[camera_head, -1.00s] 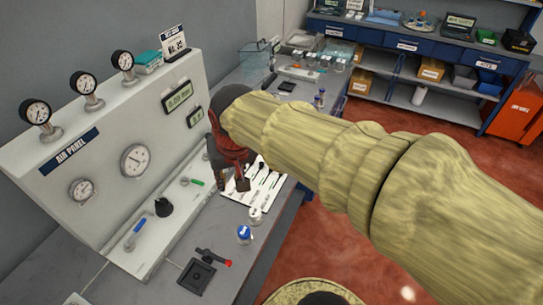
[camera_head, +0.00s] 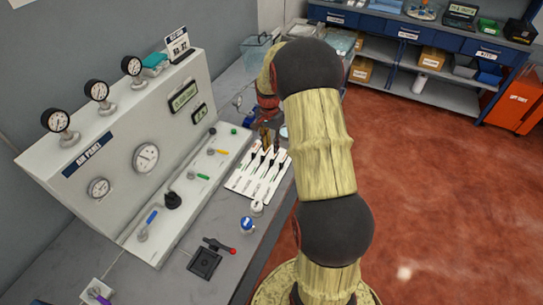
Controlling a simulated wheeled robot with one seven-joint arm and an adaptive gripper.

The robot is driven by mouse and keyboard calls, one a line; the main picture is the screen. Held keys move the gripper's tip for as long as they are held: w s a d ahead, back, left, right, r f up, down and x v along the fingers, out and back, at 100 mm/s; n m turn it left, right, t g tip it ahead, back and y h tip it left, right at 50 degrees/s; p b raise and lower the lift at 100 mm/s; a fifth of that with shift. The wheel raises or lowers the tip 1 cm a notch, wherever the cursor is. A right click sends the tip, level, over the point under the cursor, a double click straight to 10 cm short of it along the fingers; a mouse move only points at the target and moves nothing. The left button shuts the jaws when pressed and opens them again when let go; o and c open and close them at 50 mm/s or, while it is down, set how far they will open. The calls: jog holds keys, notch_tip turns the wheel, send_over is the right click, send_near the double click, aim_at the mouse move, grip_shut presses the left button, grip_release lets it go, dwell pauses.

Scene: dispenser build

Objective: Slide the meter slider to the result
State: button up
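A white slider board (camera_head: 243,183) lies on the grey bench, in front of the air panel. It has several parallel tracks with small dark knobs near its far side. Its labels are too small to read, so I cannot tell which is the meter slider. My gripper (camera_head: 266,141) points down at the far edge of the board, close to the knobs. Its fingers are small and partly hidden here; I cannot tell whether they are open or touch a knob. The air panel (camera_head: 118,178) carries gauges and two green digital displays (camera_head: 184,96), whose digits I cannot read.
Blue, green and yellow valve handles (camera_head: 203,176) line the panel's base. A blue-capped bottle (camera_head: 247,225) and a white-capped one (camera_head: 257,207) stand at the board's near side. A black lever box (camera_head: 205,262) is nearer. Blue shelves (camera_head: 400,50) stand behind; the red floor is open.

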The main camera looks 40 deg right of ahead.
aim_at(272, 160)
notch_tip(272, 160, down, 7)
jog(key=shift+s+b, duration=0.1)
jog(key=shift+b, duration=0.2)
jog(key=shift+c, duration=0.5)
jog(key=c, duration=0.4)
grip_shut()
